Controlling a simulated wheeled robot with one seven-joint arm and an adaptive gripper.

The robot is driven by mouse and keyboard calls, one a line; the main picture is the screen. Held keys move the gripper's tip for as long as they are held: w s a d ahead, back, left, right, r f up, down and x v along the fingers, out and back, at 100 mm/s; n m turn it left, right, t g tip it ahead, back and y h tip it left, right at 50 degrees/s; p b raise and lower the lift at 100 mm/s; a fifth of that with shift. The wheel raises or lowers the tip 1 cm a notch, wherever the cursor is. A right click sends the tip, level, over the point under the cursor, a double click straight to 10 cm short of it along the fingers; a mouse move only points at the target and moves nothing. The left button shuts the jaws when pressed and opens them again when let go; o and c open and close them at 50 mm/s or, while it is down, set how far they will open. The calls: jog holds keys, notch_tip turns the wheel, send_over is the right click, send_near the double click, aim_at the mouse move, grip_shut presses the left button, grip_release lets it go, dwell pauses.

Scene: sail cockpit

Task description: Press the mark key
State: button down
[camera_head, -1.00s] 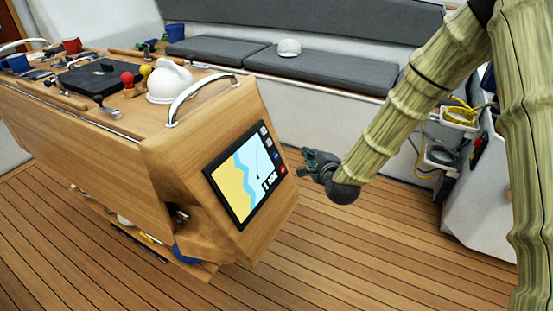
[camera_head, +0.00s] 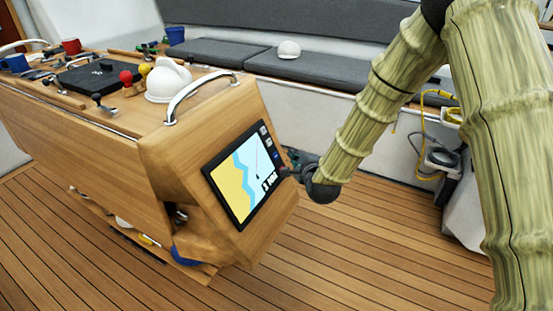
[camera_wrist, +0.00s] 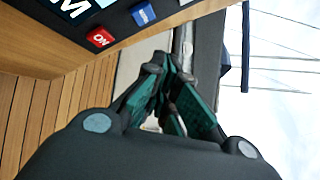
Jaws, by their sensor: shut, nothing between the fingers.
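The chart plotter (camera_head: 243,213) is set in the slanted end of the wooden console, its map screen lit. Its keys run down the right edge. A blue key (camera_head: 276,155) shows there, and it is also in the wrist view (camera_wrist: 143,14), beside a red key (camera_wrist: 100,38). The lettering is too small or turned to tell which is the mark key. My gripper (camera_head: 287,168) is shut and empty at the plotter's right edge, hiding the red key in the head view. In the wrist view its fingertips (camera_wrist: 165,63) overlap no key; contact cannot be told.
A steel grab rail (camera_head: 196,92) rises above the plotter on the console top. A white compass dome (camera_head: 168,80), a black hatch (camera_head: 100,76) and small items lie behind it. Teak floor (camera_head: 370,255) is open to the right. A cushioned bench (camera_head: 320,70) runs along the back.

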jog(key=shift+w+a+f+b, duration=0.15)
jog(key=shift+w+a+f, duration=0.25)
jog(key=shift+a, duration=0.25)
jog(key=shift+w+a+f+b, duration=0.15)
jog(key=shift+w+a+f, duration=0.2)
jog(key=shift+a, duration=0.3)
jog(key=shift+a+f, duration=0.1)
dwell(0.6)
jog(key=shift+w+a+f, duration=0.15)
jog(key=shift+a, duration=0.1)
jog(key=shift+w+a+f, duration=0.2)
jog(key=shift+a, duration=0.15)
dwell(1.1)
jog(key=shift+d+r, duration=0.1)
jog(key=shift+s+d+r, duration=0.35)
jog(key=shift+s+d, duration=0.05)
jog(key=shift+d, duration=0.2)
dwell(0.3)
jog(key=shift+s+d+r+p, duration=0.25)
jog(key=shift+s+d+r, duration=0.15)
jog(key=shift+d, duration=0.25)
jog(key=shift+s+d+r+p, duration=0.3)
jog(key=shift+s+d+r, duration=0.05)
jog(key=shift+d, duration=0.25)
jog(key=shift+s+d+r+p, duration=0.25)
jog(key=shift+s+d+r, duration=0.15)
jog(key=shift+d, duration=0.25)
